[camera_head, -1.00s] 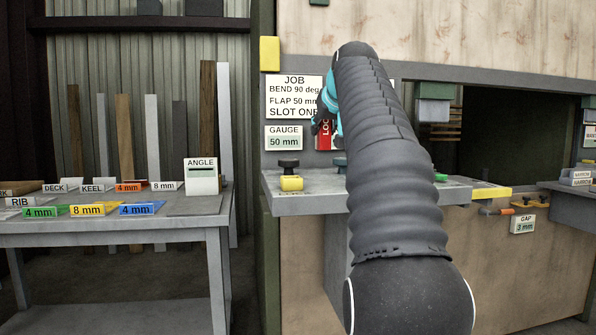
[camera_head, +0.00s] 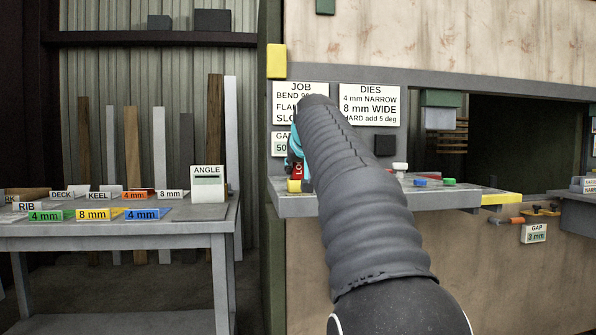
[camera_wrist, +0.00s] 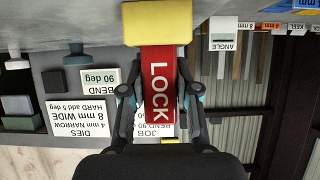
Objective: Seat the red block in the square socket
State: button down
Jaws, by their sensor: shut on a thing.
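My gripper (camera_wrist: 160,92) is shut on the red block (camera_wrist: 158,75), which bears the word LOCK. The wrist view is upside down. The block's far end meets a yellow block (camera_wrist: 157,22) on the bench; I cannot tell whether it is inside it or only touching or in front. In the head view the red block (camera_head: 297,170) shows as a sliver left of my arm, just above the yellow block (camera_head: 294,186). My arm hides most of the gripper there. No square opening is visible; the yellow block may carry the socket.
The grey bench ledge (camera_head: 360,204) carries a white knob (camera_head: 400,167) and small blue, red and green pieces to the right. JOB (camera_head: 300,88) and DIES (camera_head: 370,104) signs hang behind. A side table (camera_head: 190,229) with labelled pieces stands left, across a gap.

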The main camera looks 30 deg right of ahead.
jog(key=c, duration=0.8)
grip_release()
jog(key=shift+f, duration=0.1)
jog(key=shift+c, duration=0.2)
jog(key=shift+s+r, duration=0.1)
jog(key=shift+r, duration=0.15)
jog(key=v, duration=1.1)
jog(key=shift+s, duration=0.35)
jog(key=shift+a, duration=0.15)
jog(key=s+a+f+n+g+y, duration=0.1)
jog(key=s+a+f+g, duration=0.1)
jog(key=s+a+f, duration=0.3)
jog(key=s+a+f+n+g+y, duration=0.1)
jog(key=s+a+f, duration=0.5)
jog(key=s+f, duration=0.7)
jog(key=s+a+f+n+g+y, duration=0.1)
jog(key=s+a+f+g, duration=0.2)
jog(key=s+f, duration=0.6)
notch_tip(320, 180, down, 17)
jog(key=shift+s+a+r, duration=0.1)
jog(key=shift+s+a, duration=0.2)
jog(key=shift+a, duration=0.85)
